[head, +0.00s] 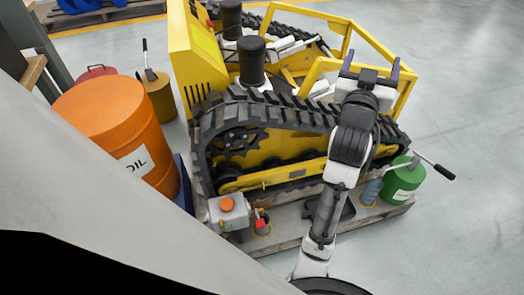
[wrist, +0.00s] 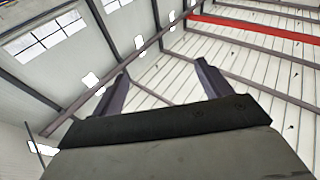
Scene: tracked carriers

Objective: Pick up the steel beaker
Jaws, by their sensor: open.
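My gripper (head: 371,60) is raised in front of the yellow tracked carrier (head: 285,172), at the right in the head view. In the wrist view its two dark fingers (wrist: 161,70) stand wide apart with nothing between them, and they point up toward the roof. I cannot clearly make out a steel beaker in either view. A small grey-blue cylinder (head: 371,191) stands beside the green can at the carrier's right end, partly hidden by my arm; I cannot tell whether it is the beaker. My gripper is well above it.
An orange oil drum (head: 110,120) stands at the left. The green can (head: 402,182) has a long black-tipped handle sticking out right. A grey box with an orange cap (head: 228,212) sits at the front of the pallet (head: 285,240). Floor at the right is clear.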

